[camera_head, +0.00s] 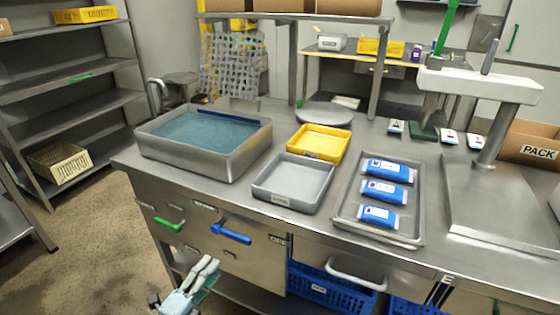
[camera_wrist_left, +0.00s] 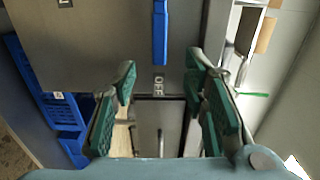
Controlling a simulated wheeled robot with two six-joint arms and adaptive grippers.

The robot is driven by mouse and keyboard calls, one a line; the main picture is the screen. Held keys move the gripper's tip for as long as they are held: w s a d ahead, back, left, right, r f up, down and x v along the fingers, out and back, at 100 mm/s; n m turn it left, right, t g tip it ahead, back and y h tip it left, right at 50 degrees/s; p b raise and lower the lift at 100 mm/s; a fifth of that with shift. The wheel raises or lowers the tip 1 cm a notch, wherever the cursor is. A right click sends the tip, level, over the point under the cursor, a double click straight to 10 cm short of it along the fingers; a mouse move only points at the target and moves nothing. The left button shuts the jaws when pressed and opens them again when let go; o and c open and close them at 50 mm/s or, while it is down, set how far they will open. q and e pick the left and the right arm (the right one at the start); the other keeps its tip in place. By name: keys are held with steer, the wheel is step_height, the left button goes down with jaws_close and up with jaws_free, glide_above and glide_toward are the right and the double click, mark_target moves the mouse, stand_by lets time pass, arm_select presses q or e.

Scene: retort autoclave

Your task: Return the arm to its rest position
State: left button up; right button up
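My left gripper (camera_head: 208,270) is low in the head view, in front of the steel counter's drawer fronts and below the level of the worktop. Its fingers also show in the left wrist view (camera_wrist_left: 161,72), with green pads set wide apart and nothing between them. Beyond them is a cabinet front with a blue bar handle (camera_wrist_left: 160,32) and a small OFF label (camera_wrist_left: 158,86). My right gripper is not in view.
The counter holds a water-filled basin (camera_head: 160,150), a yellow tray (camera_head: 335,140), a grey tray (camera_head: 262,187) and a steel tray (camera_head: 348,213) with blue pouches. Green (camera_head: 168,224) and blue (camera_head: 231,233) handles stick out from its front.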

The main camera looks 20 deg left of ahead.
arm_select(q)
steer(key=s+a+f+n+g+y+p, duration=0.1)
steer(key=s+a+f+n+g, duration=0.2)
steer(key=f, duration=0.4)
steer(key=s+a+f+n+g+y+p, duration=0.1)
steer(key=s+f+n+g+y, duration=0.15)
steer(key=s+f+n, duration=0.45)
steer(key=s+a+f+n+g+y+p, duration=0.1)
steer(key=s+a+f+n+g, duration=0.15)
steer(key=f, duration=0.55)
steer(key=s+d+f+n+g+p, duration=0.2)
steer(key=s+f+n+g, duration=0.15)
steer(key=s, duration=0.45)
steer(key=s+d+f+n+g+p, duration=0.1)
steer(key=s+f+n+g+p, duration=0.2)
steer(key=s, duration=0.5)
steer(key=s+d+f+g+h+p, duration=0.1)
steer(key=s+d+g+p, duration=0.1)
steer(key=s+d, duration=0.5)
steer(key=shift+s, duration=0.75)
